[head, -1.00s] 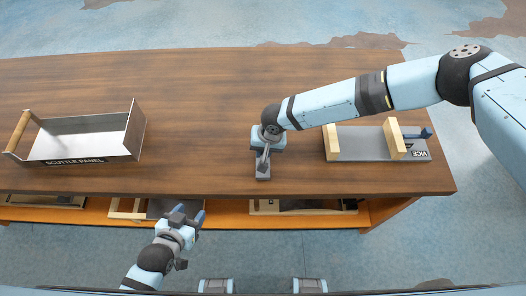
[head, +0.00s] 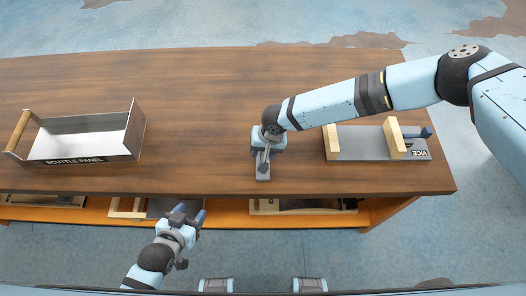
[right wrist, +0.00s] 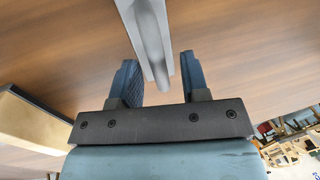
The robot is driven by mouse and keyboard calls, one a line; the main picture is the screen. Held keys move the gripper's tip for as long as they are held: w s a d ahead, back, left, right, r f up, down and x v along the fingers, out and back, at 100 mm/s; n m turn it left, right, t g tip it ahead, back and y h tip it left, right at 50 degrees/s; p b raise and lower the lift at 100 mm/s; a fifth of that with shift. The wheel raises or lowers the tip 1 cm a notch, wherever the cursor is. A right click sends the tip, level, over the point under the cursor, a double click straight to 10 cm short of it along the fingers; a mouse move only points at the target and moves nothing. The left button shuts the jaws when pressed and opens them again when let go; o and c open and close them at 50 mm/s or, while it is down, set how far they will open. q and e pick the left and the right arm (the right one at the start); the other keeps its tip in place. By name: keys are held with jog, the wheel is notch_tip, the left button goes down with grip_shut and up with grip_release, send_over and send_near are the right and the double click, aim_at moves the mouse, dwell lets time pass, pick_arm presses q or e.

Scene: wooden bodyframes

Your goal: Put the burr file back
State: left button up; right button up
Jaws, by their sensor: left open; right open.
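My right gripper (head: 264,158) is above the middle of the table's front part, pointing down, with its fingers open. In the right wrist view its blue fingers (right wrist: 162,82) are spread, one on each side of the end of a grey bar (right wrist: 147,30) with a rounded ridge. I cannot tell whether this bar is the burr file. Its grey end (head: 263,174) also shows below the gripper in the head view. My left gripper (head: 188,214) is open and empty in front of the table's lower shelf.
A metal tray (head: 85,138) with a wooden handle, labelled "SCUTTLE PANEL", stands on the wooden table (head: 210,90) at left. A grey vice (head: 362,142) with wooden jaws stands at right. Wooden-framed trays (head: 262,207) sit on the shelf (head: 235,215) below. The table's middle and back are clear.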

notch_tip(320, 180, up, 11)
jog(key=d, duration=0.2)
jog(key=shift+d+f+b, duration=0.15)
jog(key=shift+b, duration=0.2)
